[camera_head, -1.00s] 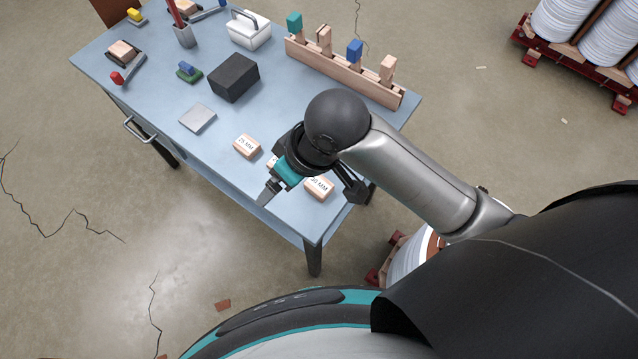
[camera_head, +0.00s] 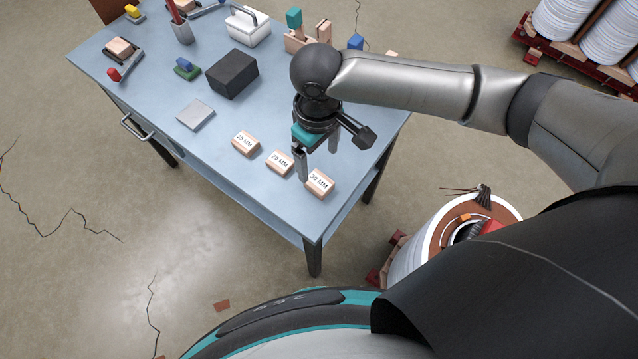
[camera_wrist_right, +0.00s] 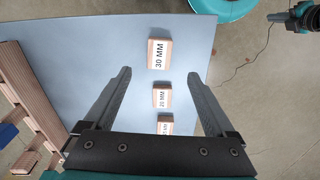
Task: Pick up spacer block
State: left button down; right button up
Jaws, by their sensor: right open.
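Three wooden spacer blocks with white labels lie in a row on the blue-grey table. They are the 25 MM block (camera_head: 245,143), the 20 MM block (camera_head: 279,163) and the 30 MM block (camera_head: 319,184). In the right wrist view the 30 MM block (camera_wrist_right: 159,54) lies farthest out, the 20 MM block (camera_wrist_right: 162,96) is between the fingers, and the third block (camera_wrist_right: 165,125) is partly hidden by the gripper body. My right gripper (camera_head: 315,150) is open and empty, above the table beside the 20 MM block. It also shows in the right wrist view (camera_wrist_right: 161,85).
A wooden rack (camera_wrist_right: 30,105) with coloured blocks is partly hidden by my arm in the head view.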

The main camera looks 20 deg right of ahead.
jog(key=b, duration=0.1)
send_over(319, 181)
notch_tip(319, 181, down, 5)
jog(key=shift+a+r, duration=0.1)
notch_tip(319, 181, down, 5)
jog(key=shift+f+b, duration=0.1)
jog(key=shift+b, duration=1)
jog(key=shift+s, duration=0.1)
grip_shut()
